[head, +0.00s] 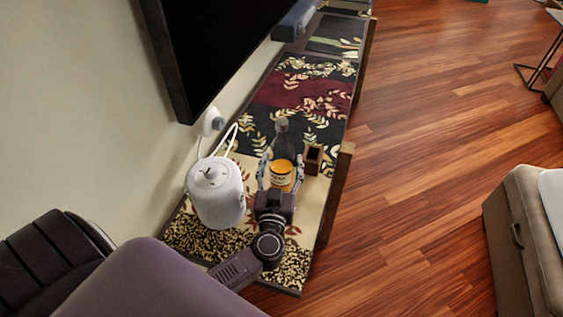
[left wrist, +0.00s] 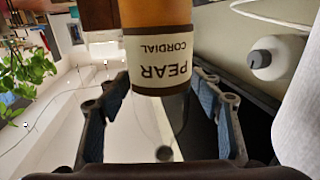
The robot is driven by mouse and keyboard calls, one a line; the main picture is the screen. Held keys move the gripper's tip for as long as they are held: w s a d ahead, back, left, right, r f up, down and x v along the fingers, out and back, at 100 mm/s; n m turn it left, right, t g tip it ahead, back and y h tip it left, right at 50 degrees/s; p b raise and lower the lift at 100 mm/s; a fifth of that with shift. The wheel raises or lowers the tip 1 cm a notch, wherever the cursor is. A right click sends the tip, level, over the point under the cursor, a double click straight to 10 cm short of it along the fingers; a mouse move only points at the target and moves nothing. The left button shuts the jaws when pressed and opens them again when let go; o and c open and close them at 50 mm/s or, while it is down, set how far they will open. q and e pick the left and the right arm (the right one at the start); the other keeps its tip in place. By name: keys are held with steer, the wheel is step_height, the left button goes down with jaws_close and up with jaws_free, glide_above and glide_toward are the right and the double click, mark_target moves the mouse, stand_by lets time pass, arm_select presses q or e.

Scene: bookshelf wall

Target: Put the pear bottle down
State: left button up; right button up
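The pear bottle (head: 285,149) is upright over the patterned shelf top (head: 262,224) in the head view. In the left wrist view the picture is upside down, and the cream label (left wrist: 160,62) reads "PEAR CORDIAL". My left gripper (head: 281,170) has one finger on each side of the bottle, with the pads against the label's sides; the fingers also show in the left wrist view (left wrist: 161,82). The bottle's base is hidden behind my gripper, so I cannot tell if it touches the shelf top. My right gripper is out of view.
A white ribbed canister (head: 215,195) stands close left of my gripper. A small brown cup (head: 313,158) stands just right of the bottle. A white device (head: 210,122) and a dark screen (head: 225,50) are by the wall. The shelf top behind the bottle is mostly clear.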

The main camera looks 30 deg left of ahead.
arm_select(q)
steer(key=shift+o, duration=0.3)
steer(key=shift+r, duration=0.1)
steer(key=v, duration=1.2)
